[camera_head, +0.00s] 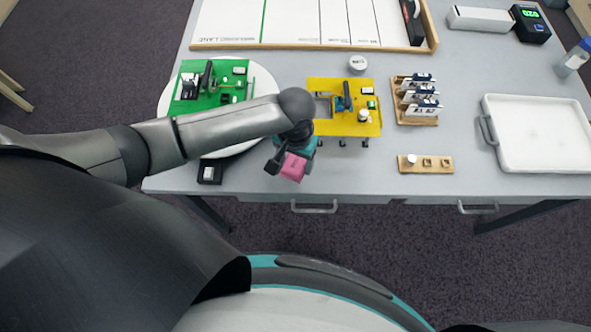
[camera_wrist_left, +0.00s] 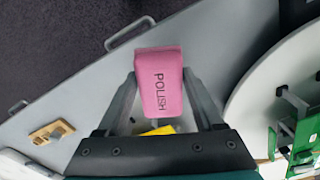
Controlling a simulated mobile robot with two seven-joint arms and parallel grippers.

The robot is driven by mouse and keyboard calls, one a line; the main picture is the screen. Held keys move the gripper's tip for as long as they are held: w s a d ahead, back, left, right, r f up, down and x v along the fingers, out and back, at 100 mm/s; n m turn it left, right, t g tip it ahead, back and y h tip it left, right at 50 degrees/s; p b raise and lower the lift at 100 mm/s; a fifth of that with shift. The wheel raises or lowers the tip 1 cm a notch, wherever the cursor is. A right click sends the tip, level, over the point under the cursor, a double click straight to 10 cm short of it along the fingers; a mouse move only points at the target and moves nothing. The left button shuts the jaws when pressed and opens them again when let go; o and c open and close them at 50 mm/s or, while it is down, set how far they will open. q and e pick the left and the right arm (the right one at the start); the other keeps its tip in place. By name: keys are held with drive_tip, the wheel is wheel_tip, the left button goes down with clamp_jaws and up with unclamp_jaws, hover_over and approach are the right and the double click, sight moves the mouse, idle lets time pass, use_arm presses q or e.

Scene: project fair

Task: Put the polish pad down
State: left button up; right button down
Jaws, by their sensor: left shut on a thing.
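The polish pad (camera_head: 293,167) is a pink block, and the word POLISH shows on it in the left wrist view (camera_wrist_left: 160,82). My left gripper (camera_head: 284,164) is shut on the pad, with one finger on each side of it. It holds the pad over the front edge of the grey table (camera_head: 380,180), left of the middle drawer handle's line. I cannot tell the height of the pad above the table. My right gripper is not in view.
A yellow board (camera_head: 325,128) stands just behind the pad. A white round plate (camera_head: 262,82) with a green board (camera_head: 215,98) is to the left. A small black block (camera_head: 210,172), a wooden strip (camera_head: 436,165) and a white tray (camera_head: 540,135) are also near the front.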

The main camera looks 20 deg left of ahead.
sight(296, 171)
use_arm(q)
wheel_tip(296, 171, down, 4)
drive_tip(key=shift+f+b, duration=0.15)
drive_tip(key=shift+b, duration=0.55)
drive_tip(key=shift+f, duration=0.15)
drive_tip(key=shift+f, duration=0.1)
drive_tip(key=o, duration=1.5)
drive_tip(key=shift+c, duration=0.2)
wheel_tip(296, 171, up, 12)
drive_tip(key=p, duration=0.3)
drive_tip(key=shift+p, duration=0.4)
drive_tip(key=shift+s, duration=0.1)
